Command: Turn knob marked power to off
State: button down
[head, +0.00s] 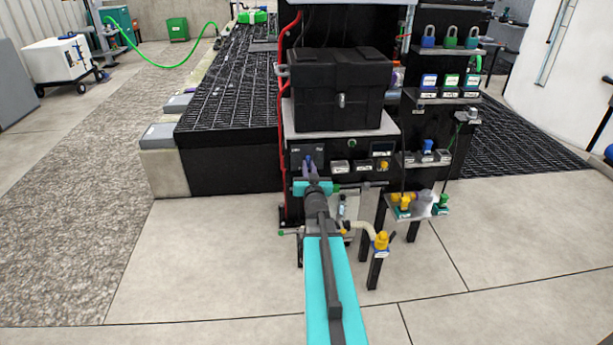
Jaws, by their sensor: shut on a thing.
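The black control panel (369,169) is on the front of the stand, below a black tote. A blue-purple knob (308,161) sits at the panel's left end, with small lettering above it too small to read. My gripper (309,172) reaches straight at this knob from the front and is shut on it. The fingers and wrist hide the lower part of the knob, and its pointer setting cannot be read from here. My teal and dark grey arm runs from the bottom of the picture up to the panel.
The closed black tote (340,92) stands above the panel. A yellow valve (381,241) on a post is right of my arm. Shelves with padlocks (450,40) are at the right. A red pipe (282,120) runs down the left side. The floor (210,260) at left is clear.

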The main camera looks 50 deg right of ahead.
jog(key=n+b, duration=0.4)
jog(key=shift+n, duration=0.3)
jog(key=n+b, duration=0.2)
jog(key=n, duration=0.1)
jog(key=n+b, duration=0.1)
jog(key=n, duration=0.1)
jog(key=shift+r+b, duration=0.25)
jog(key=shift+b, duration=0.05)
jog(key=shift+n, duration=0.3)
jog(key=c, duration=1.8)
grip_release()
jog(key=shift+f, duration=0.1)
jog(key=shift+s, duration=0.15)
